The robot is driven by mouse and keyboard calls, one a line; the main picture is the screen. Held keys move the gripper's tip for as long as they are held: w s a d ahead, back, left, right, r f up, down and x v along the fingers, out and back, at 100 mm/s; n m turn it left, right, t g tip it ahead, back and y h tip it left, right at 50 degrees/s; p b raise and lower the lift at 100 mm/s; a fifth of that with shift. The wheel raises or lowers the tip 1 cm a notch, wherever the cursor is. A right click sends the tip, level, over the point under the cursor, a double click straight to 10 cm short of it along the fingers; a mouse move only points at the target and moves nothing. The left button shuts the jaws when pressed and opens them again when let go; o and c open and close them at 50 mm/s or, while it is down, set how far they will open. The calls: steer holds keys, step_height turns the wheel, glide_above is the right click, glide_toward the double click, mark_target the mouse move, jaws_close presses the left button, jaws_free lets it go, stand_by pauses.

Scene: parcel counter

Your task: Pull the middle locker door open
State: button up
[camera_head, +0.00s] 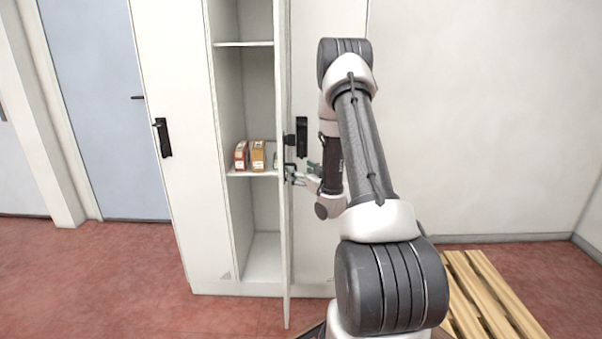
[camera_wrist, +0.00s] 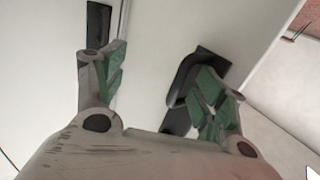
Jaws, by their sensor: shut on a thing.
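The middle locker door (camera_head: 284,250) stands swung out and shows nearly edge-on in the head view, with the middle compartment (camera_head: 258,90) open to its left. Its black handle (camera_head: 290,168) is at mid height, partly hidden by my gripper (camera_head: 297,176). My gripper is shut on this handle, just right of the door's edge. In the wrist view my gripper (camera_wrist: 158,80) shows its two green-padded fingers apart, with black handle parts (camera_wrist: 188,75) by the right finger. The exact contact is hard to see.
Small boxes (camera_head: 257,156) stand on the shelf inside the middle locker. The left locker door (camera_head: 185,210) is shut, with a black handle (camera_head: 163,138). The right locker door (camera_head: 312,60) looks shut. A wooden pallet (camera_head: 490,300) lies on the red floor at the right.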

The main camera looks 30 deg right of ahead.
steer(key=s, duration=0.7)
steer(key=s+d, duration=0.1)
steer(key=s, duration=0.3)
steer(key=shift+s, duration=0.15)
steer(key=c, duration=0.4)
steer(key=shift+s+a, duration=0.15)
steer(key=shift+s, duration=0.2)
steer(key=shift+c, duration=0.2)
